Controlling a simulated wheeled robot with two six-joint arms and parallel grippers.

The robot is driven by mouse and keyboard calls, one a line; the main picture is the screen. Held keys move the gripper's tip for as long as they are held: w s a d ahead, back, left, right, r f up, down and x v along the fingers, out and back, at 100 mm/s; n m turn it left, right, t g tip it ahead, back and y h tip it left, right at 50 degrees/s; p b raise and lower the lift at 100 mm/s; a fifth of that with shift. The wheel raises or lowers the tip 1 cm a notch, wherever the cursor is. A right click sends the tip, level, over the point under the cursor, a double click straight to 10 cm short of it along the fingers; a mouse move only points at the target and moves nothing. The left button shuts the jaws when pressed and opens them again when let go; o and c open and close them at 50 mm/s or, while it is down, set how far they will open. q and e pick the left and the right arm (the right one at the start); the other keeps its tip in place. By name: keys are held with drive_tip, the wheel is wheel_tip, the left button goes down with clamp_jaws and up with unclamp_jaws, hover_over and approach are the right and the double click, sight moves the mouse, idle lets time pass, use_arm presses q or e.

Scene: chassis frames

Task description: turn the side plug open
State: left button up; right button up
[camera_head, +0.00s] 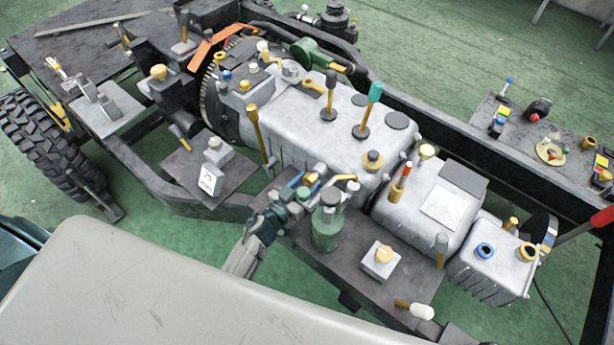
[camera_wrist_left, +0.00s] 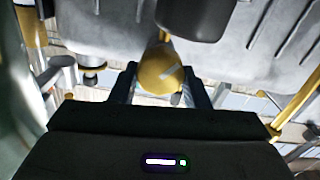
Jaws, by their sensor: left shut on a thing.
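The side plug is a round yellow knob with a pale slanted mark on its face. In the left wrist view the side plug (camera_wrist_left: 160,70) sits between the two dark fingers of my left gripper (camera_wrist_left: 160,82), against the side of the grey metal housing (camera_wrist_left: 105,30). In the head view my left gripper (camera_head: 300,187) reaches up to the near side of the grey housing (camera_head: 325,135) and is shut on the plug (camera_head: 311,179), which is partly hidden by the fingers. My right gripper shows in neither view.
A green glass jar (camera_head: 327,230) stands close to the right of my left gripper. A small grey box with a yellow knob (camera_head: 382,256) and a white-tipped handle (camera_head: 415,309) lie on the dark plate to the right. A white card (camera_head: 210,180) stands on the left plate.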

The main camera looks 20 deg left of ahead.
use_arm(q)
drive_tip(key=n+p, duration=0.1)
drive_tip(key=p, duration=0.1)
drive_tip(key=n+p, duration=0.2)
drive_tip(key=shift+a+r+n, duration=0.1)
drive_tip(key=shift+r+n, duration=0.2)
drive_tip(key=shift+f+n+p, duration=0.25)
drive_tip(key=shift+n+p, duration=1.15)
drive_tip(key=shift+n, duration=0.1)
drive_tip(key=o, duration=1)
drive_tip(key=shift+f, duration=0.1)
